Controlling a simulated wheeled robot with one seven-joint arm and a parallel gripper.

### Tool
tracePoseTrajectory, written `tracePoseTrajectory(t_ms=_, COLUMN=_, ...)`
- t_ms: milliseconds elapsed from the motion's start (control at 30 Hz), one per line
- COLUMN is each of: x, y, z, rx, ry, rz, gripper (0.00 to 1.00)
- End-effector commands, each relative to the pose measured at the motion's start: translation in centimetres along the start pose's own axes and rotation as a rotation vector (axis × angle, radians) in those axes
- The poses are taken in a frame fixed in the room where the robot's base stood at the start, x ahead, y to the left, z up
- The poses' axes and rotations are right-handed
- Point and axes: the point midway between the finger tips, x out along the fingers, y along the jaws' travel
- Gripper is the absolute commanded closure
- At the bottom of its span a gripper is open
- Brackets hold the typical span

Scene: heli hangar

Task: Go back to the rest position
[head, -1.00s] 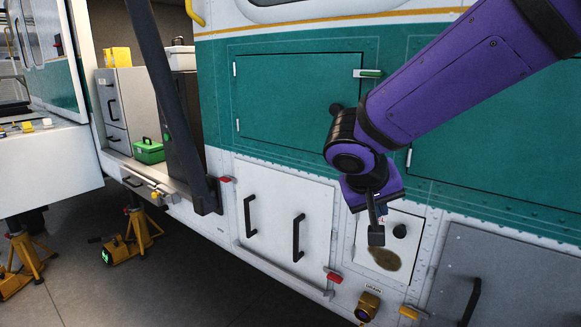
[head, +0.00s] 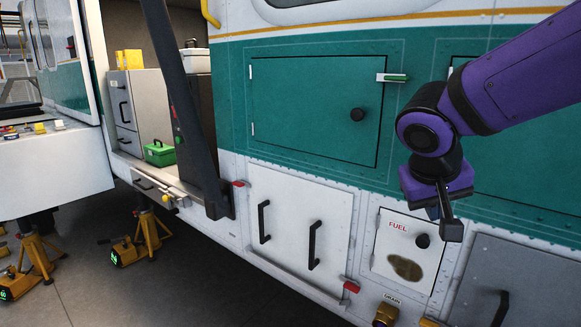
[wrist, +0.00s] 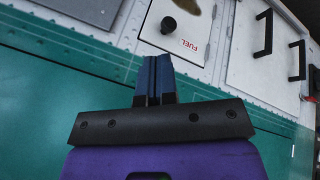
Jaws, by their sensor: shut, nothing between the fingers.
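My gripper (head: 448,222) is at the right of the head view, at the end of my purple arm, in front of the helicopter's side. Its fingers are closed together and hold nothing. In the wrist view my gripper (wrist: 154,62) shows two dark fingers side by side, pointing toward the white fuel panel (wrist: 185,22). In the head view the fuel panel (head: 400,240) is shut, with a black knob and a brown stain. The fingertips appear just right of the knob in that view. I cannot tell how far they are from the panel.
A green hatch (head: 310,100) with a black knob is shut, left of my arm. A white door (head: 290,215) with two black handles lies below it. An open doorway at left holds a green case (head: 160,153). Yellow jacks (head: 140,240) stand on the floor.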

Motion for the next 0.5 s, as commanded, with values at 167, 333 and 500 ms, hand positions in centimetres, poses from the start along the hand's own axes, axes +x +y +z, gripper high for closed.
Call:
tracePoseTrajectory(t_ms=167, x=-1.6, y=3.8, z=2.9, rx=0.027, ry=-0.021, rz=-0.083, gripper=1.00)
tracePoseTrajectory(t_ms=333, x=-3.1, y=6.6, z=6.3, rx=0.039, ry=-0.012, rz=-0.183, gripper=1.00)
tracePoseTrajectory(t_ms=500, x=-4.6, y=8.2, z=9.4, rx=0.042, ry=0.033, rz=-0.275, gripper=1.00)
